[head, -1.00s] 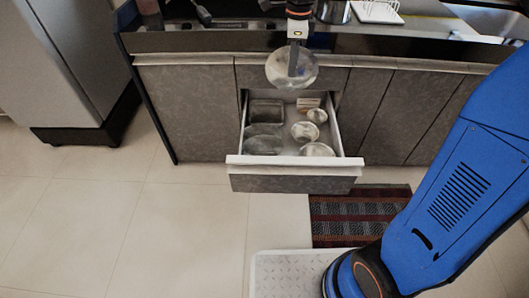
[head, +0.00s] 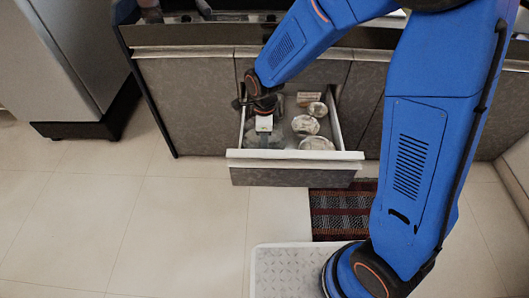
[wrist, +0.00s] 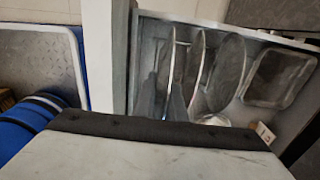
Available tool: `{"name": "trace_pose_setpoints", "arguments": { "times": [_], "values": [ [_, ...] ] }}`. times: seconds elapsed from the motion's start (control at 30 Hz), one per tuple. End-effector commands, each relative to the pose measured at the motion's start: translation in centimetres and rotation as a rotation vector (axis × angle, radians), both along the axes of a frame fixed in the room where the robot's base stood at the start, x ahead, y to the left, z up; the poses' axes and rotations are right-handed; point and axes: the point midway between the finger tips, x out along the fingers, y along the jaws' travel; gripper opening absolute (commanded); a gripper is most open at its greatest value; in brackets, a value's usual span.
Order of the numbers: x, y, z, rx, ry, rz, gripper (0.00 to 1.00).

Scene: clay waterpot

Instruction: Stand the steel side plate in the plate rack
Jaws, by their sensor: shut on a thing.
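My gripper (head: 264,138) reaches down into the left part of the open drawer (head: 352,155). In the wrist view my gripper (wrist: 168,105) is shut on the steel side plate (wrist: 171,62), which shows nearly edge-on as a thin curved rim. The plate is upright inside the drawer space. Two other round, glassy discs, one nearer (wrist: 197,62) and one farther (wrist: 226,72), stand or lean beside it. Whether the plate touches the drawer floor or them is unclear. In the head view my arm and gripper hide most of the plate. No plate rack can be made out clearly now.
A rectangular dish (wrist: 278,78) lies beyond the discs. Pale bowls (head: 305,124) and a small box (head: 308,98) occupy the drawer's right side. The drawer front (head: 290,174) juts over open floor (head: 150,220). A striped rug (head: 340,212) lies to its right. A pale surface blocks the lower wrist view.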

Motion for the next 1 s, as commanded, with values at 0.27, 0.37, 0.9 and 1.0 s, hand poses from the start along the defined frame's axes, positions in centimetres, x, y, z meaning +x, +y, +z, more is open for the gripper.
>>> {"name": "trace_pose_setpoints", "arguments": {
  "times": [0.27,0.37,0.9,1.0],
  "values": [
    [0.1,0.0,-2.1,0.000,-0.001,0.000,0.00],
    [0.0,0.0,-3.2,-0.001,0.001,0.000,0.00],
    [0.0,0.0,-5.6,0.000,-0.001,0.000,0.00],
    [0.1,0.0,-5.6,0.001,-0.001,0.000,0.27]
  ]
}}
